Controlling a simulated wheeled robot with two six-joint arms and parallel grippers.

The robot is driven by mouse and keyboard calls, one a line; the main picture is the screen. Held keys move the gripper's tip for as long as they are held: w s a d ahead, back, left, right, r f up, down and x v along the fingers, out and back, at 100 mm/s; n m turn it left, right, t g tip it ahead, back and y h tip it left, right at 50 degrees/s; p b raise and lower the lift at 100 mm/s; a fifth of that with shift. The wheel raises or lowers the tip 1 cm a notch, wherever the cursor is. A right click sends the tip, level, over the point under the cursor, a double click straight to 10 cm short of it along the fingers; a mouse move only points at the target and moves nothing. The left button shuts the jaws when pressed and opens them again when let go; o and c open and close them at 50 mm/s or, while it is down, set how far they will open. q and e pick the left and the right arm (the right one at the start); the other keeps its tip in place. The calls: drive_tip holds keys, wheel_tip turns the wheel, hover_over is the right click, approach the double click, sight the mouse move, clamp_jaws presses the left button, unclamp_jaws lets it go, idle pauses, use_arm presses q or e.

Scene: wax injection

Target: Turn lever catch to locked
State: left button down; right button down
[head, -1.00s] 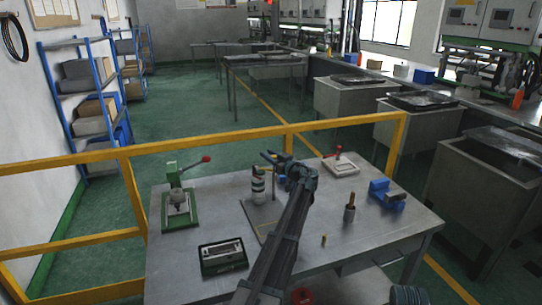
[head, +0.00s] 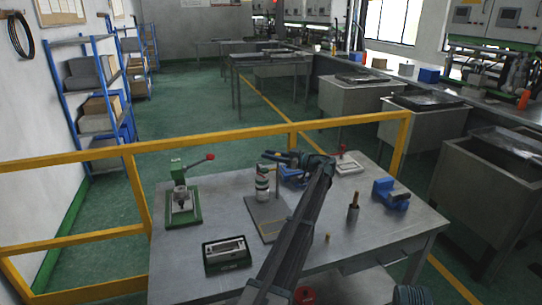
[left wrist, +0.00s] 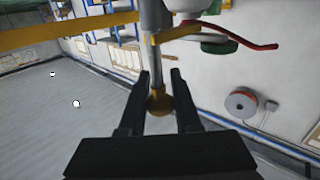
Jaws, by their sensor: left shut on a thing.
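My left gripper (head: 268,156) is above the middle of the table, its fingers pointing left over a post stand with a banded cylinder (head: 262,182). In the left wrist view the gripper (left wrist: 157,88) is shut on a brass ball knob (left wrist: 160,101) at the end of a grey rod (left wrist: 155,72). A red lever handle (left wrist: 238,36) shows beyond it, upper right. I cannot tell for sure which part is the lever catch or its setting. My right gripper is not in view.
On the table (head: 300,245) are a display box (head: 227,254), a blue vise (head: 390,195), a cup holding a tool (head: 353,213), a small brass piece (head: 327,238) and a white-based device (head: 348,163), partly behind my arm. A yellow rail (head: 215,145) runs behind.

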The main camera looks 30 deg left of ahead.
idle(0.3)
use_arm(q)
drive_tip(key=c, duration=0.6)
unclamp_jaws()
drive_tip(key=w+d, duration=0.2)
drive_tip(key=d, duration=1.1)
drive_tip(key=shift+d, duration=0.35)
